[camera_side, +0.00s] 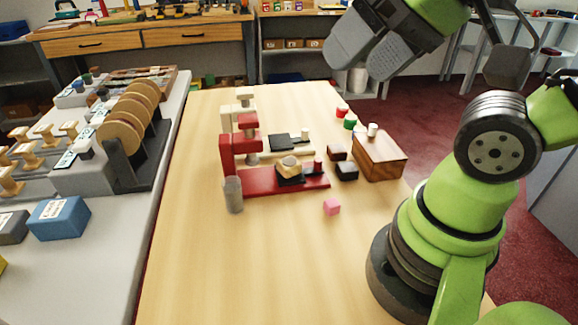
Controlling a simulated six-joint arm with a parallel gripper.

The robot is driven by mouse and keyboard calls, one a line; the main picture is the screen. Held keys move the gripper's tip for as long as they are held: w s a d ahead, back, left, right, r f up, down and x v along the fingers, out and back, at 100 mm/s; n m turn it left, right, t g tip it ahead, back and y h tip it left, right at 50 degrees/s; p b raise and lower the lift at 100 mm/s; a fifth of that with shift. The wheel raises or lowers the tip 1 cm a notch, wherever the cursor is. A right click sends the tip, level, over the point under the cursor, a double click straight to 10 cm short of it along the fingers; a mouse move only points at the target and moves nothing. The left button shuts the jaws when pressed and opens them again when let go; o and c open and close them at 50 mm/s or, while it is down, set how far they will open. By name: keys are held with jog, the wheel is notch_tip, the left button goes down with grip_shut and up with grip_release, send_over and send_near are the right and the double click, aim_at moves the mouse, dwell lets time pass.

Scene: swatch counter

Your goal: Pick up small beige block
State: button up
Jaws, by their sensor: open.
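A small beige piece (289,162), the closest match to the beige block, rests on the black pad of the red press (290,181) on the wooden table. Its exact shape is too small to tell. A small pink cube (332,206) lies on bare table in front of the press. My gripper (366,66) is at the top of the view, high above the back right of the table. Its two grey fingers are apart, with nothing seen between them. It is well away from the beige piece.
A cream press (244,108) stands behind the red one, and a grey cylinder (233,195) stands beside it. A wooden box (380,157) with a white cylinder on top, two dark blocks, and red and green cylinders (350,121) are at right. The table front (250,270) is clear.

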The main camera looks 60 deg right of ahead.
notch_tip(320, 180, up, 6)
jog(key=f, duration=0.1)
jog(key=g+h, duration=0.2)
jog(key=g, duration=0.5)
send_over(290, 163)
jog(key=shift+m, duration=0.3)
notch_tip(290, 163, down, 34)
jog(key=shift+r, duration=0.25)
jog(key=c, duration=1.1)
jog(key=shift+r, duration=0.15)
